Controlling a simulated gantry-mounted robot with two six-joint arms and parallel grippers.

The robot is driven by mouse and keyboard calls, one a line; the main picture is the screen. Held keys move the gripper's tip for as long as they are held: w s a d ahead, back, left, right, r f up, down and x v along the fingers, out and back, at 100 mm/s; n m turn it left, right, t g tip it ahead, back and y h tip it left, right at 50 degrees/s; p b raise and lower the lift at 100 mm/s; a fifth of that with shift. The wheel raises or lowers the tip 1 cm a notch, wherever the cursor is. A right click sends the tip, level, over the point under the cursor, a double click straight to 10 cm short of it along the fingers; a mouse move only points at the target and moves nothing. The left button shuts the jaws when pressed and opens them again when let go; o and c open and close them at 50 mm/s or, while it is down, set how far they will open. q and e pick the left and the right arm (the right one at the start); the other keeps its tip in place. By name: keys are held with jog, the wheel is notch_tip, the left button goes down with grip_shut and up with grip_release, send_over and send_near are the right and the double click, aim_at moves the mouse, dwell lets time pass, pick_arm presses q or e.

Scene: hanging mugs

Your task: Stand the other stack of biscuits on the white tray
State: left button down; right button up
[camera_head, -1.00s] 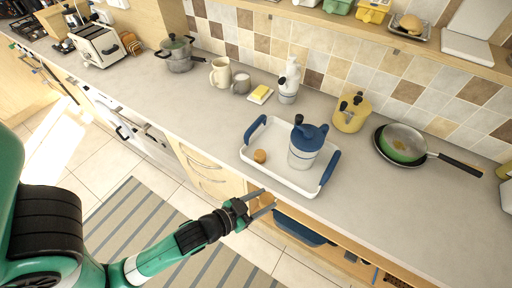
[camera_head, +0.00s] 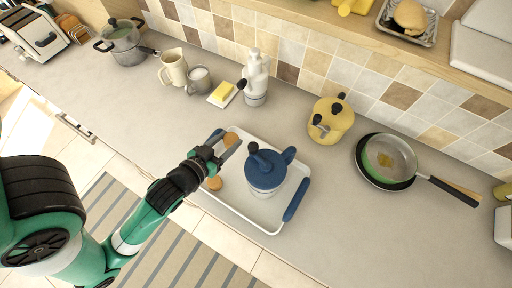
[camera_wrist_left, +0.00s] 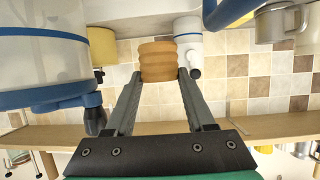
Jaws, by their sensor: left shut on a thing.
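The white tray (camera_head: 238,212) with blue handles lies on the counter. One round brown biscuit stack (camera_head: 214,183) is on its front left part, partly hidden by my left gripper. My left gripper (camera_head: 232,146) is above the tray's left part, shut on the other biscuit stack (camera_head: 230,138). In the left wrist view this stack (camera_wrist_left: 158,62) sits between the fingertips, its layers level. I cannot tell whether its underside touches the tray. My right gripper is not in view.
A blue-lidded canister (camera_head: 265,170) stands on the tray, just right of my left gripper. Behind are a butter dish (camera_head: 222,94), a white moka-like pot (camera_head: 255,80) and a yellow pot (camera_head: 330,120). A pan (camera_head: 388,160) lies to the right.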

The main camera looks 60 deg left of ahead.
pick_arm(q)
jog(key=f, duration=0.1)
jog(key=f+b, duration=0.1)
jog(key=f, duration=0.3)
jog(key=shift+s+d, duration=0.15)
jog(key=shift+s, duration=0.1)
jog(key=shift+w+f+b, duration=0.1)
jog(key=shift+f+b, duration=0.55)
jog(key=shift+f, duration=1.85)
jog(key=shift+f, duration=0.2)
jog(key=shift+c, duration=1.3)
grip_release()
jog(key=shift+r, duration=0.1)
